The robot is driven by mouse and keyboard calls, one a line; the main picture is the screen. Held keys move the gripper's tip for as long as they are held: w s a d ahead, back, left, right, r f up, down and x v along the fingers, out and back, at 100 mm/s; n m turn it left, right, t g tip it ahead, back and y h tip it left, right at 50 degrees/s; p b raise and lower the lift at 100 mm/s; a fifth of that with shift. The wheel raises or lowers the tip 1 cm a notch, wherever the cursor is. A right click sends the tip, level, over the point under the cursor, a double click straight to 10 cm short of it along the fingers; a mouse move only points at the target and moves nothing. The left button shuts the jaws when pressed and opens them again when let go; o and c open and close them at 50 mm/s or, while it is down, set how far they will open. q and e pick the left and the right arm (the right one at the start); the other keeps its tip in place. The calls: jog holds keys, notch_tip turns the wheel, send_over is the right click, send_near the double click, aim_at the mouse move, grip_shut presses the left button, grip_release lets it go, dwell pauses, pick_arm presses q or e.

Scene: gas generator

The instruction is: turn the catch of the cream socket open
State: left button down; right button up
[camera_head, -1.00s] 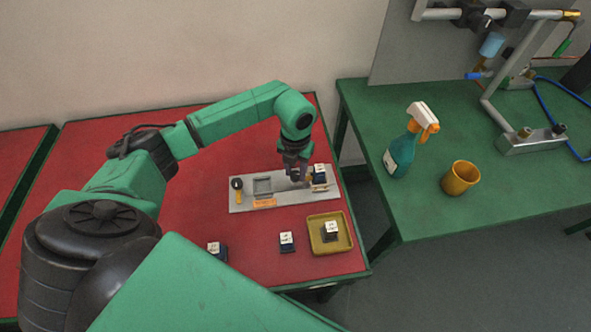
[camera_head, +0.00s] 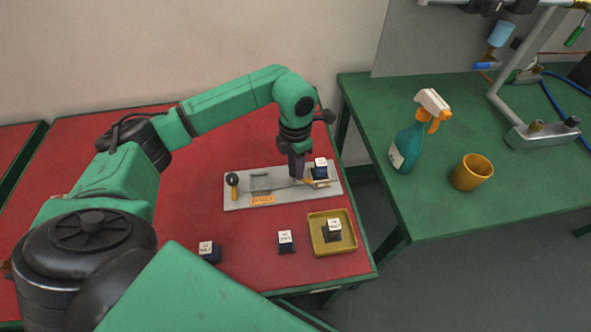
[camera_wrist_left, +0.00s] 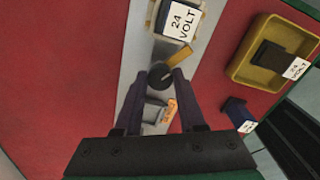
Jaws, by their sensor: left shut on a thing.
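A grey metal plate (camera_head: 290,191) lies on the red table and bears two sockets. At its right end a dark block with a white label (camera_head: 320,170) sits in a socket; the label reads 24 VOLT in the left wrist view (camera_wrist_left: 180,22). A yellow catch lever (camera_head: 318,184) with a black knob (camera_wrist_left: 160,76) runs beside this block. My left gripper (camera_head: 298,178) points down there, shut on the knob, which shows between its fingertips in the wrist view (camera_wrist_left: 163,78). The empty grey socket (camera_head: 261,183) is further left. My right gripper is out of view.
Another black-knobbed yellow lever (camera_head: 233,183) stands at the plate's left end. A yellow tray (camera_head: 317,247) holds a block. Two more blocks (camera_head: 286,241) (camera_head: 208,251) stand in front of the plate. A spray bottle (camera_head: 409,147) and a yellow cup (camera_head: 471,173) stand on the green table.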

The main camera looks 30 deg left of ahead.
pick_arm(q)
jog(key=m+b, duration=0.3)
jog(key=m, duration=0.2)
jog(key=shift+w+m, duration=0.1)
jog(key=shift+m, duration=0.2)
jog(key=m+b, duration=0.2)
jog(key=m, duration=0.1)
jog(key=shift+r+m+b, duration=0.15)
jog(key=shift+m+b, duration=0.25)
jog(key=shift+m, duration=0.9)
jog(key=c, duration=0.5)
grip_release()
jog(key=shift+c, duration=0.2)
jog(key=shift+o, duration=0.2)
